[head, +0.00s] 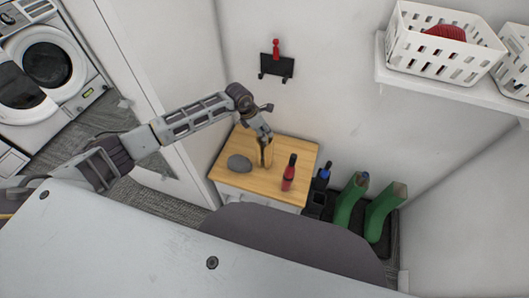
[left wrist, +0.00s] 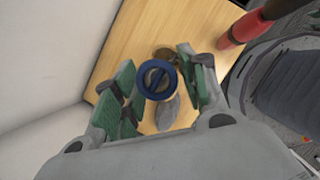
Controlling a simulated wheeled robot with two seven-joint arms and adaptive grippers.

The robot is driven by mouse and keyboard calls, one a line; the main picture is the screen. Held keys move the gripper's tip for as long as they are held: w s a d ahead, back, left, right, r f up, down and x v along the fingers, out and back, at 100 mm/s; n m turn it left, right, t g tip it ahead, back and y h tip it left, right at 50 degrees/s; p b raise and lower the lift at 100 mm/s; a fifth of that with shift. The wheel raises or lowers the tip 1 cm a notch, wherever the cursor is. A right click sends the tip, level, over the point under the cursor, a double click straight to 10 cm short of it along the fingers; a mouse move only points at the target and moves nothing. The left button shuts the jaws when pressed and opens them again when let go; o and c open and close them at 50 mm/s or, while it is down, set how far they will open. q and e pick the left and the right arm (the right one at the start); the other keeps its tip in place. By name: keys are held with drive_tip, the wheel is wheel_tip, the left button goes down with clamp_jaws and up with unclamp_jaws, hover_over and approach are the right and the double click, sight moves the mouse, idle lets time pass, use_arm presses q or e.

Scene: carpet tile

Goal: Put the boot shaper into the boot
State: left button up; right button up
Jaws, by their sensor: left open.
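The boot shaper stands upright on the wooden tabletop. In the head view its tan body (head: 265,157) shows below my left gripper (head: 264,137). In the left wrist view its round blue-ringed top (left wrist: 157,79) sits between the green-padded fingers of my left gripper (left wrist: 158,88), which is open around it; I cannot tell whether a finger touches it. Two green boots stand upright at the right of the head view, a nearer-left one (head: 346,205) and a right one (head: 379,212). The right boot's top opening looks empty. A small blue-grey part shows at the left boot's top. My right gripper is not visible.
A grey rounded object (head: 239,163) and a red bottle with a dark top (head: 288,177) share the tabletop (head: 227,182) with the shaper. A dark container (head: 316,200) with blue-topped items stands between table and boots. White baskets (head: 436,60) sit on a wall shelf.

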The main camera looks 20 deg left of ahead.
use_arm(q)
drive_tip(key=shift+x, duration=0.8)
clamp_jaws()
drive_tip(key=shift+r, duration=0.1)
